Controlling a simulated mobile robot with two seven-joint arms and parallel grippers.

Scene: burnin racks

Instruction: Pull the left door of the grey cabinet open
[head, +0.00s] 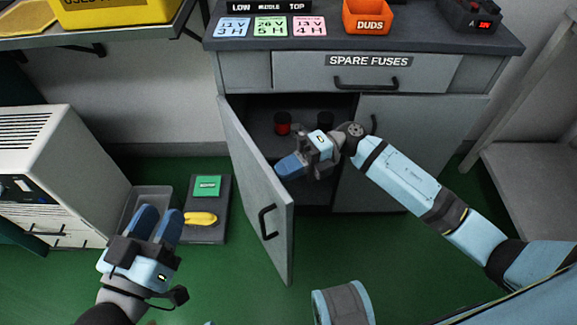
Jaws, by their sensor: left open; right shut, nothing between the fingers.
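The grey cabinet (400,180) stands against the wall with a drawer marked SPARE FUSES (369,70) above its doors. Its left door (255,185) stands wide open, swung out toward me, with its dark handle (267,222) on the outer face. My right gripper (287,166) is shut and empty at the open doorway, close to the inner side of the left door; I cannot tell whether it touches. My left gripper (158,222) is open and empty, low on the left, apart from the door. The right door (405,150) is closed, partly hidden by my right arm.
A red item (283,123) and a dark item (325,120) stand inside the cabinet. An orange DUDS bin (367,17) sits on top. A white machine (55,165) and a grey tray (210,235) with a yellow object (201,218) are at left.

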